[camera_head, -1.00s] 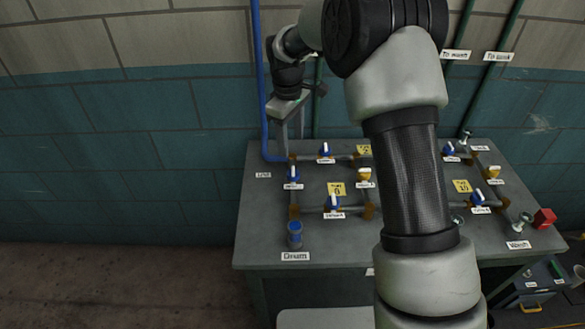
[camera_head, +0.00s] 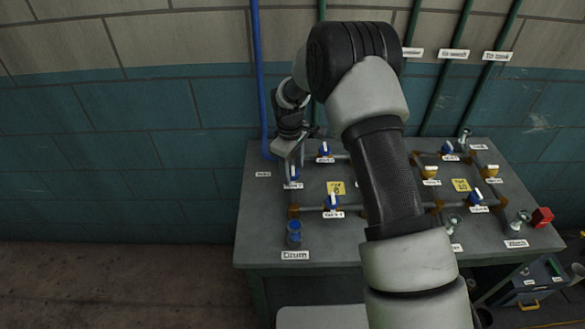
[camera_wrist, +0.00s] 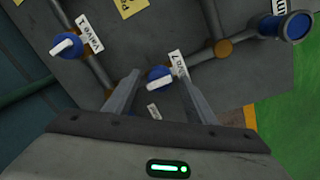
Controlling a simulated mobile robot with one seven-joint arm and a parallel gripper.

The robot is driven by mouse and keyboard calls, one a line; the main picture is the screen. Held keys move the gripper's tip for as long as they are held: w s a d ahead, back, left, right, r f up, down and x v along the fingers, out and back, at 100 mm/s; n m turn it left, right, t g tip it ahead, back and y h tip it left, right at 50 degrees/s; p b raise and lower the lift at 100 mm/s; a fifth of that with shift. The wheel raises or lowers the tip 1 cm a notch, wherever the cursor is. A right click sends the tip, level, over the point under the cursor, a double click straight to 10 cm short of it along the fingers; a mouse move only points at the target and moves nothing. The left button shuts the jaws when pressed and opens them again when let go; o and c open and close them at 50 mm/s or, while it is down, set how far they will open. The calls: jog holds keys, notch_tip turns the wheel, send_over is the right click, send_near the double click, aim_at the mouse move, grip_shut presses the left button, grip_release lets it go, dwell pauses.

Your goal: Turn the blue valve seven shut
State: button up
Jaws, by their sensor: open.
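The blue valve labelled Valve 7 (camera_wrist: 159,77) has a white bar handle and sits on a pipe on the grey table. In the wrist view its handle lies roughly across the picture, slightly tilted. My gripper (camera_wrist: 158,88) is open, with one finger to each side of this valve. I cannot tell whether the fingers touch it. In the head view my gripper (camera_head: 291,162) is over the table's left part, and the blue valve (camera_head: 293,174) shows just below it, partly hidden.
Another blue valve, labelled Valve 1 (camera_wrist: 66,46), is nearby. A blue cylinder (camera_head: 294,234) labelled Drum stands at the table's front left. More blue and yellow valves with pipes fill the table (camera_head: 258,225). A blue upright pipe (camera_head: 260,80) runs behind my gripper.

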jog(key=c, duration=1)
jog(key=shift+m+b, duration=0.4)
jog(key=m+b, duration=0.2)
jog(key=m, duration=0.1)
jog(key=shift+f, duration=0.15)
jog(key=m+b, duration=0.1)
jog(key=m, duration=0.4)
jog(key=shift+a+b, duration=0.1)
jog(key=shift+b, duration=0.3)
jog(key=m, duration=0.4)
jog(key=shift+w+m+g+b, duration=0.1)
jog(key=shift+m+g+b, duration=0.2)
jog(key=shift+m+g, duration=0.1)
jog(key=m, duration=0.4)
jog(key=shift+r, duration=0.2)
